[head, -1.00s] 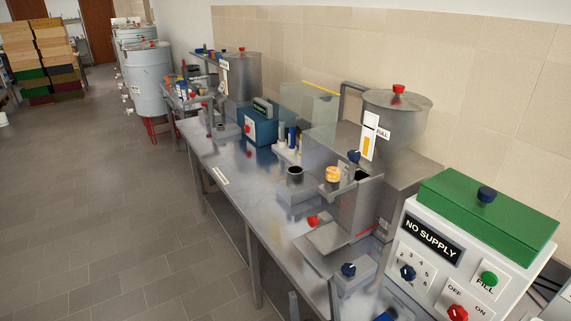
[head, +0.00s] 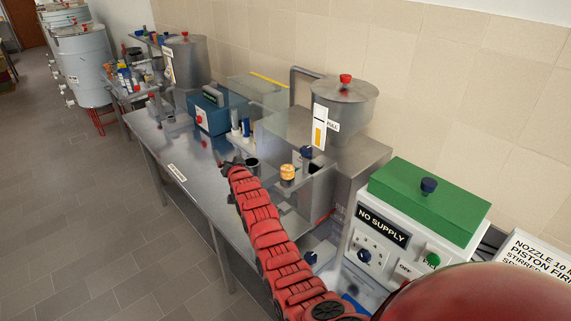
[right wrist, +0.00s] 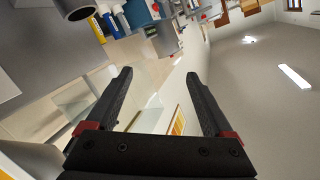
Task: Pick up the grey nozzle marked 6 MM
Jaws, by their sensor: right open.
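No nozzle that I can read as 6 MM shows. Several small upright cylinders stand on a rack beyond my right gripper; among them are a white one with a blue band (head: 235,118) and a dark blue one (head: 246,127). In the right wrist view a blue-and-white cylinder (right wrist: 108,20) shows at the top; no marks are legible. A dark-mouthed grey cup (head: 252,163) stands just right of my right gripper (head: 229,167), which is over the steel table. In the right wrist view the fingers (right wrist: 158,76) are apart with nothing between them. My left gripper is out of view.
The steel table (head: 178,150) has bare room on its left. A steel filling machine with a hopper (head: 345,105) and a NO SUPPLY control box (head: 385,230) stand at right. A blue box (head: 210,113) and a clear panel (head: 262,98) stand farther back.

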